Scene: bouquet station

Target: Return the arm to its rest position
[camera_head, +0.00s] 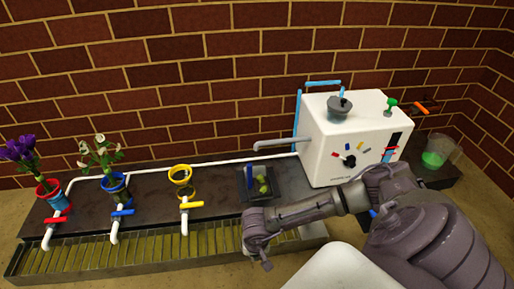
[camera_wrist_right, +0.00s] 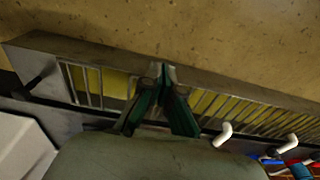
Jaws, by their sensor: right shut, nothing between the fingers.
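My right arm (camera_head: 310,207) comes in from the right of the head view and stretches left in front of the white machine (camera_head: 345,138). My right gripper (camera_head: 265,262) hangs at its end, over the right part of the slatted drip tray (camera_head: 130,254). In the right wrist view the green fingers of the right gripper (camera_wrist_right: 168,78) meet at their tips, with nothing between them. Behind them is the drip tray (camera_wrist_right: 240,108). My left gripper is not in view.
Purple flowers (camera_head: 22,150) stand in a red-and-blue holder at the left, beside white flowers (camera_head: 100,153) in a blue holder. A yellow ring holder (camera_head: 181,175) is empty. Taps on white pipes overhang the tray. A beaker of green liquid (camera_head: 437,151) stands right.

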